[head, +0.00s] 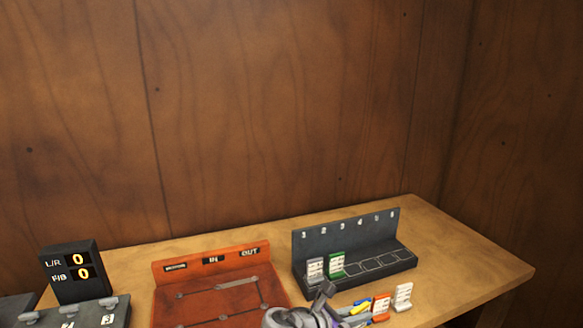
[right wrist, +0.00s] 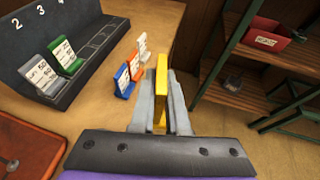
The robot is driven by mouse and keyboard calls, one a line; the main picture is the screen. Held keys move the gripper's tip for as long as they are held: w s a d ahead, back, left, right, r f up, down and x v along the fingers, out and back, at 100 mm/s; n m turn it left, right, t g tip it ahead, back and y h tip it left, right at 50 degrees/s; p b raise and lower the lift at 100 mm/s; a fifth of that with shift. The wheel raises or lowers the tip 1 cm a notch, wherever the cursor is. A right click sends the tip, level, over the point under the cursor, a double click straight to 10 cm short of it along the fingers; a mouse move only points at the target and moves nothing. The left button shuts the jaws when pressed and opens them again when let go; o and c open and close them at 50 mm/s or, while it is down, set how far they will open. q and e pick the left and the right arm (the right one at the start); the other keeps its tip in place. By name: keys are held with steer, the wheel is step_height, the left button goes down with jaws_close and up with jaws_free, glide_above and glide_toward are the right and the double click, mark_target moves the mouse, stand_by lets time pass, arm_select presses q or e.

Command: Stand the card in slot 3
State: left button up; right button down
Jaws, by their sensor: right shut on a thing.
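My right gripper (right wrist: 161,100) is shut on a thin yellow card (right wrist: 161,75), seen nearly edge-on between the fingers and held upright above the table. In the head view the yellow card (head: 360,308) shows only in part beside the gripper, low in the picture. The dark grey rack (head: 300,247) has numbered slots. A white-and-grey card (head: 315,271) stands in slot 1 and a green card (head: 337,265) in slot 2. Slot 3 (head: 355,268), to the right of the green card, is empty. My left gripper is not in view.
Blue (right wrist: 123,80), orange (right wrist: 134,66) and white (right wrist: 142,45) cards stand in a row left of the yellow card. A red-orange board (head: 212,300) lies left of the rack. A display reading 0 and 0 (head: 72,272) stands further left. Shelving (right wrist: 235,70) is beyond the table edge.

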mark_target(362, 327)
steer(key=shift+w+d+f+n+t+y, duration=0.5)
steer(key=shift+w+f+n+t+y, duration=0.4)
steer(key=shift+f+n+y, duration=0.65)
steer(key=shift+w+d+f+n+t+y, duration=0.55)
steer(key=shift+f+n+t+y, duration=0.5)
steer(key=shift+f, duration=0.9)
steer(key=shift+w+d+f+n+t+y, duration=0.4)
steer(key=shift+w+f+n+t+y, duration=0.6)
steer(key=shift+f+n, duration=0.6)
